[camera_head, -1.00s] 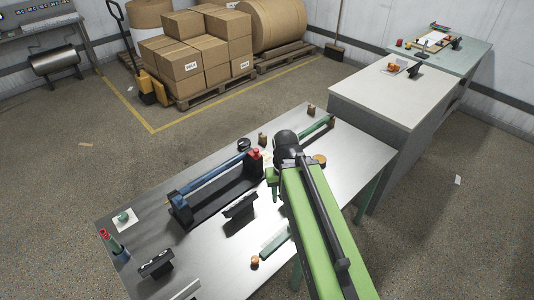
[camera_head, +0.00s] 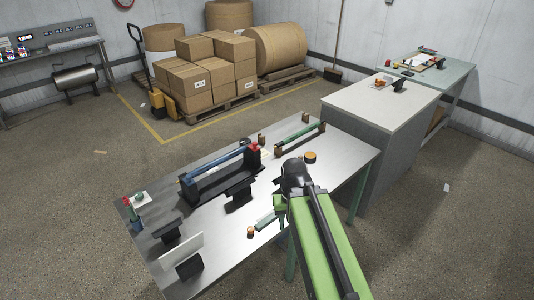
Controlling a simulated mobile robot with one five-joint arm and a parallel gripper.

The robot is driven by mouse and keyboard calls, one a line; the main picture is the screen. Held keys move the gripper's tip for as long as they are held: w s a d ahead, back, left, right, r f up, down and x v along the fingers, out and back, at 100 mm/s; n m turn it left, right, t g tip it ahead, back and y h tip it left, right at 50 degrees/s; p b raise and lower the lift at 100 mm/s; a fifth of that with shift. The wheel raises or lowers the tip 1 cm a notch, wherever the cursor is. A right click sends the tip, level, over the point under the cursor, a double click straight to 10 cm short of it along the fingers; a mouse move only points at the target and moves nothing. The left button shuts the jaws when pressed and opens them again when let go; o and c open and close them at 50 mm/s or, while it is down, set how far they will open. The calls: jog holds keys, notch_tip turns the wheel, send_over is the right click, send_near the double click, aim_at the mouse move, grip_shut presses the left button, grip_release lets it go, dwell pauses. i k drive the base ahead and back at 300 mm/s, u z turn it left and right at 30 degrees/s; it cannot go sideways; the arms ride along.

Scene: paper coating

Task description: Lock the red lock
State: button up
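The red lock (camera_head: 254,147) is a small red piece at the right end of a black stand (camera_head: 222,186) on the metal table. A blue roller (camera_head: 215,163) lies along the top of this stand, its right end beside the lock. My gripper (camera_head: 280,201) is in front of and to the right of the lock, clearly apart from it, over the right half of the table. My dark wrist and green arm hide most of the gripper, and I cannot make out its fingertips or whether it is open or shut.
A green roller on a stand (camera_head: 300,137) is at the table's back right. An orange-topped round piece (camera_head: 310,157), a black holder (camera_head: 240,192) and a white panel (camera_head: 183,253) also stand on the table (camera_head: 215,232). A grey cabinet (camera_head: 375,105) is behind right.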

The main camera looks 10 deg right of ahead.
aim_at(254, 147)
jog(key=u, duration=0.15)
jog(key=i, duration=0.9)
jog(key=u, duration=0.55)
jog(key=k, duration=0.7)
jog(key=u, duration=0.45)
jog(key=i, duration=0.5)
